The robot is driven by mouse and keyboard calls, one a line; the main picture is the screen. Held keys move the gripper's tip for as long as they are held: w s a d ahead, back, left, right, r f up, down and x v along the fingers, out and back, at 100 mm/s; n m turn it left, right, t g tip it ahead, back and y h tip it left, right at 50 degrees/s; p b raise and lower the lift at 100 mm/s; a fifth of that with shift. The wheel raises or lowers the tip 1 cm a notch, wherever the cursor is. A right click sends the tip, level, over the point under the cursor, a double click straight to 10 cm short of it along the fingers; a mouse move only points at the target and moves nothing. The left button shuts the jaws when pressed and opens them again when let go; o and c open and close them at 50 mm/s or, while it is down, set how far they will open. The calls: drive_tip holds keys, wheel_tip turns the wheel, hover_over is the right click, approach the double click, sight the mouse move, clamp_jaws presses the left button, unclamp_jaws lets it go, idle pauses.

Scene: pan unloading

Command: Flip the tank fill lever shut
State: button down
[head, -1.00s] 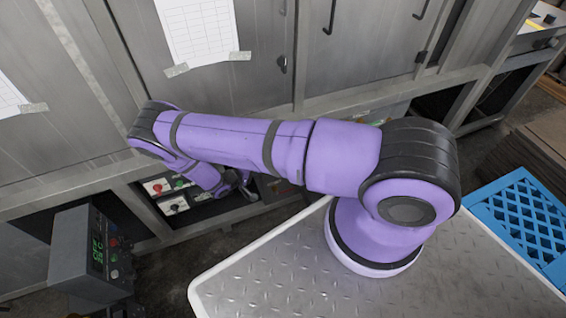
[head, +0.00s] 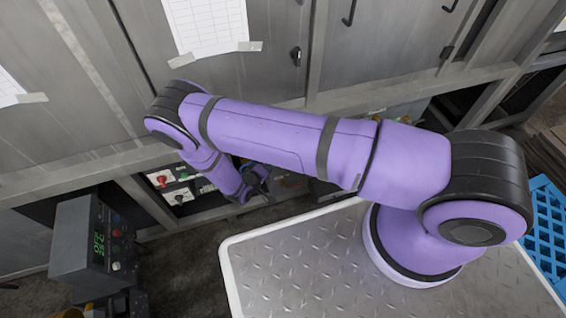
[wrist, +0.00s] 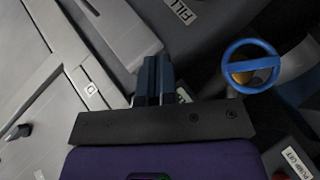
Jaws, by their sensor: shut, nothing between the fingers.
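My gripper (wrist: 156,80) shows in the wrist view with its dark fingers together and nothing between them. In the head view my purple forearm hides most of it; it is low in front of the cabinets. A white FILL label (wrist: 183,12) sits on a grey surface just beyond the fingertips in the wrist view. I cannot make out the fill lever for certain there; a pale grey block (wrist: 118,38) lies close to the left of the fingers. In the head view the lever cannot be picked out.
A blue handwheel (wrist: 235,52) is right of the fingers. In the head view, red (head: 162,181) and black (head: 179,198) controls sit in the cabinet's lower opening. A grey control box (head: 80,245) stands at left.

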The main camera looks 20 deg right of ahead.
drive_tip(key=s+d+f+x, duration=0.1)
drive_tip(key=s+x, duration=0.1)
drive_tip(key=x, duration=1)
drive_tip(key=shift+d, duration=0.3)
